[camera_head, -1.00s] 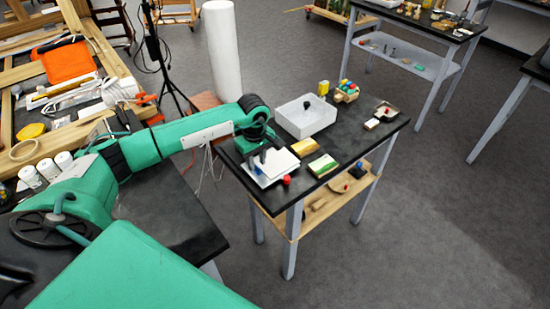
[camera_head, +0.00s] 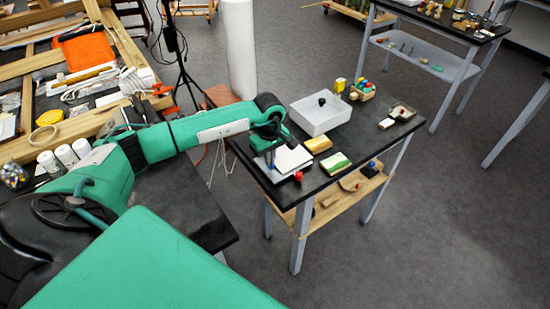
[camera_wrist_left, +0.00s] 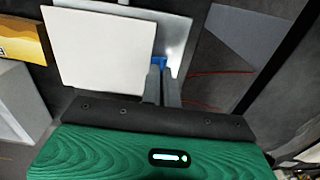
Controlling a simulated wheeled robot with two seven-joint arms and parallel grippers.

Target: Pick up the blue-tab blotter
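The blotter (camera_head: 292,159) is a flat white square sheet above the near left corner of the small black table. In the left wrist view the white blotter (camera_wrist_left: 100,48) overlaps a pale grey plate (camera_wrist_left: 177,38) and looks slightly raised from it. Its blue tab (camera_wrist_left: 159,64) sits between the tips of my left gripper (camera_wrist_left: 162,72), whose fingers are nearly together. My left gripper (camera_head: 270,158) points down at the blotter's left edge. The arm hides part of the tab side in the head view. My right gripper is not in view.
On the black table (camera_head: 343,137) are a red knob (camera_head: 298,176) beside the blotter, a yellow block (camera_head: 318,144), a green-and-cream block (camera_head: 335,162), a white bin (camera_head: 320,118) and a small tray (camera_head: 402,111). A white column (camera_head: 239,50) stands behind.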

